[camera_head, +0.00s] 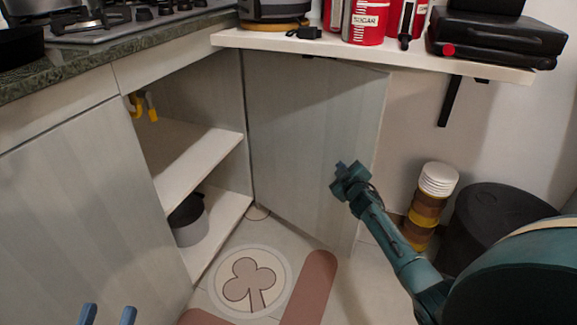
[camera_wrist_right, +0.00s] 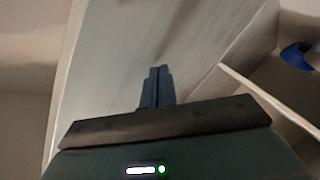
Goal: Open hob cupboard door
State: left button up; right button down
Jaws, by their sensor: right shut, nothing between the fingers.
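The hob cupboard door (camera_head: 310,140) is a pale grey panel. It stands swung wide open under the white shelf, with the cupboard interior (camera_head: 195,115) exposed to its left. My right gripper (camera_head: 340,168) is shut and empty in front of the door's face. In the right wrist view its blue fingers (camera_wrist_right: 157,72) are together, with the door panel (camera_wrist_right: 120,50) behind them; I cannot tell whether they touch it. My left gripper (camera_head: 108,312) shows only as two blue fingertips spread apart at the bottom left, open and empty.
Inside the cupboard are a middle shelf (camera_head: 190,160) and a grey pot (camera_head: 188,220). The white wall shelf (camera_head: 400,57) overhangs the door. A cup stack (camera_head: 428,205) and black bin (camera_head: 490,215) stand right. The tiled floor before the cupboard has a clover-patterned round (camera_head: 250,282).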

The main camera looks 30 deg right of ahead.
aim_at(347, 164)
jog(key=shift+d, duration=0.2)
jog(key=shift+w+d, duration=0.1)
jog(key=shift+w, duration=0.05)
jog(key=shift+w+d+b, duration=0.25)
jog(key=shift+d, duration=0.3)
jog(key=shift+w+d+b, duration=0.2)
jog(key=shift+w+d, duration=0.05)
jog(key=shift+d, duration=0.35)
jog(key=shift+w+d+f+b, duration=0.1)
jog(key=shift+w+d+b, duration=0.25)
jog(key=shift+d, duration=0.2)
jog(key=shift+w+d+f+b, duration=0.1)
jog(key=shift+w+d+b, duration=0.2)
jog(key=shift+d, duration=0.2)
jog(key=shift+s, duration=0.1)
